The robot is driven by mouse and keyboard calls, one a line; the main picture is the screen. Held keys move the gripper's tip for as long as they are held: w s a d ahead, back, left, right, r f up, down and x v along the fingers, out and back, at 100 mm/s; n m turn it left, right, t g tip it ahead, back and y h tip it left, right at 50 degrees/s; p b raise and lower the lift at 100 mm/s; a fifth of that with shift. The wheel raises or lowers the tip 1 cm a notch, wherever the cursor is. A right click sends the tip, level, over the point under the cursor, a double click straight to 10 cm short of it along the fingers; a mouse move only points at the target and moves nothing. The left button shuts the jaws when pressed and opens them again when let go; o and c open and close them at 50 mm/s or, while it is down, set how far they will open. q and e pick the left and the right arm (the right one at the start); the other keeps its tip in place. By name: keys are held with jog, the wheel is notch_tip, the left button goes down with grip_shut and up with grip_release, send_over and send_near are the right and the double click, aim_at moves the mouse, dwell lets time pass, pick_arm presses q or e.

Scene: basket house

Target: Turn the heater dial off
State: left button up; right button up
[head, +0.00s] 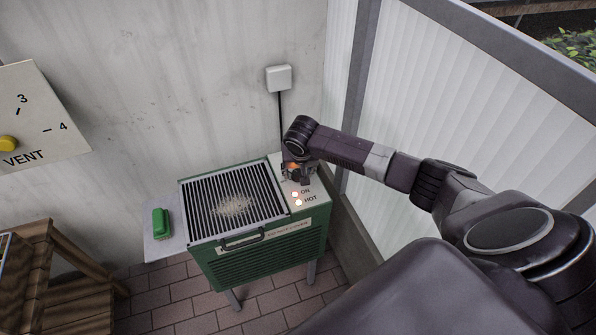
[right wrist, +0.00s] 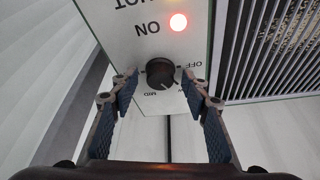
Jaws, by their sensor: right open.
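The green heater (head: 262,262) stands against the wall, with a pale control panel (head: 314,186) on its right side. The heater dial (right wrist: 160,73) is a round black knob on that panel in the right wrist view. Printed OFF and MID and a partly covered word surround it; I cannot tell for sure where its pointer stands. My right gripper (head: 297,174) is over the panel and hides the dial in the head view. In the right wrist view its open fingers (right wrist: 160,82) stand on both sides of the dial, with gaps visible. My left gripper is not in view.
The ON lamp (head: 295,194) and HOT lamp (head: 298,203) glow. The heater's black grille (head: 200,200) carries a pale grainy heap (head: 234,206). A green brush-like object (head: 160,223) lies on the left side shelf (head: 155,250). A translucent panel wall (head: 450,110) stands at the right.

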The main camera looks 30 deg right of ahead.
jog(key=c, duration=1.2)
jog(key=shift+o, duration=0.2)
